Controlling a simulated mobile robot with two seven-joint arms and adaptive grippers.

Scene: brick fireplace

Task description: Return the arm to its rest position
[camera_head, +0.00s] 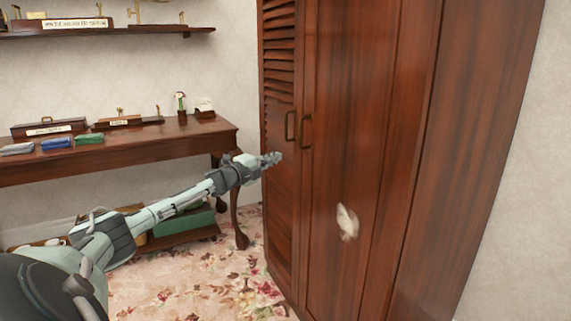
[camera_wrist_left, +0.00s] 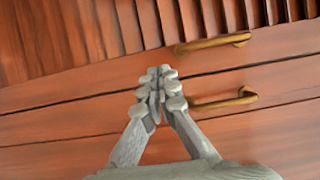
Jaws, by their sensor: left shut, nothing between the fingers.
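My left arm (camera_head: 160,212) reaches from the lower left towards the wardrobe in the head view. My left gripper (camera_head: 274,158) is shut and empty, just in front of the wardrobe's louvred door and a little below and left of the handles. In the left wrist view the gripper (camera_wrist_left: 160,82) has its fingertips together, with the door handles (camera_wrist_left: 214,43) beyond it. The brown wooden wardrobe (camera_head: 400,150) has both doors shut, and its two brass handles (camera_head: 290,126) sit side by side. I cannot tell whether the fingertips touch the door. My right gripper is not in view.
A wooden side table (camera_head: 150,143) stands behind my left arm, holding boxes, folded cloths and a small plant (camera_head: 181,108). A wall shelf (camera_head: 120,32) hangs above it. A green box (camera_head: 180,226) sits on the low shelf. Floral carpet (camera_head: 200,285) lies open in front.

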